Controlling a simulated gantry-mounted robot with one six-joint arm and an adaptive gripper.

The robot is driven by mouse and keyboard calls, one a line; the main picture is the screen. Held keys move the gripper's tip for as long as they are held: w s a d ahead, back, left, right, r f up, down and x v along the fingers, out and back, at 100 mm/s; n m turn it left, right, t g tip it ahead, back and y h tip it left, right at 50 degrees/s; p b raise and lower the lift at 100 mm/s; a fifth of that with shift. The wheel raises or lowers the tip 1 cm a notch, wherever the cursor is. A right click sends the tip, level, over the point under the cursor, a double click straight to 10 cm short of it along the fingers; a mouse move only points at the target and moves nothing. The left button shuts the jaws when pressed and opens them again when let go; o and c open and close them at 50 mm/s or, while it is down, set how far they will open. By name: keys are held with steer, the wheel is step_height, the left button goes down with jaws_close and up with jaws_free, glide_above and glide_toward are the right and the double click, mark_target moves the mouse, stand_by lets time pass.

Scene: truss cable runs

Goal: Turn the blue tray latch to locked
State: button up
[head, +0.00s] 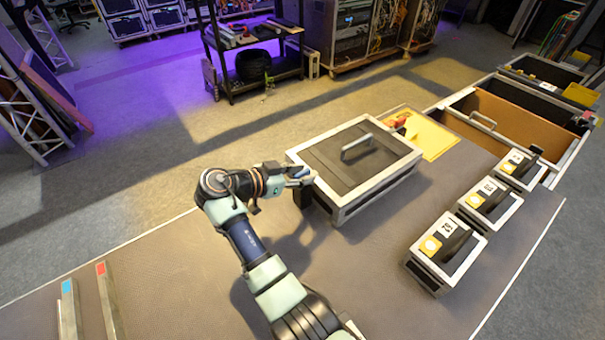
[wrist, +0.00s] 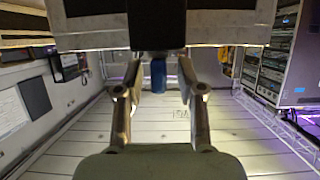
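My gripper (head: 301,177) is at the left side of a dark-lidded case (head: 345,150) with silver edges. In the wrist view its two fingers (wrist: 159,76) stand apart, one on each side of a small upright blue piece (wrist: 158,77). Gaps show between the fingers and the piece, so I see no grip on it. The blue piece is just beneath a black block (wrist: 157,25) on the case. It may be the blue latch; its locked or unlocked setting cannot be read. In the head view my gripper hides this spot.
Two metal rails stand at the lower left, one with a blue tag (head: 68,287), one with a red tag (head: 101,268). Three numbered boxes (head: 446,240) line the right. A yellow panel (head: 430,135) and an open bin (head: 520,115) lie behind. The table's left part is mostly clear.

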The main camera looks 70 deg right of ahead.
steer(key=v, duration=1.1)
steer(key=shift+a, duration=0.25)
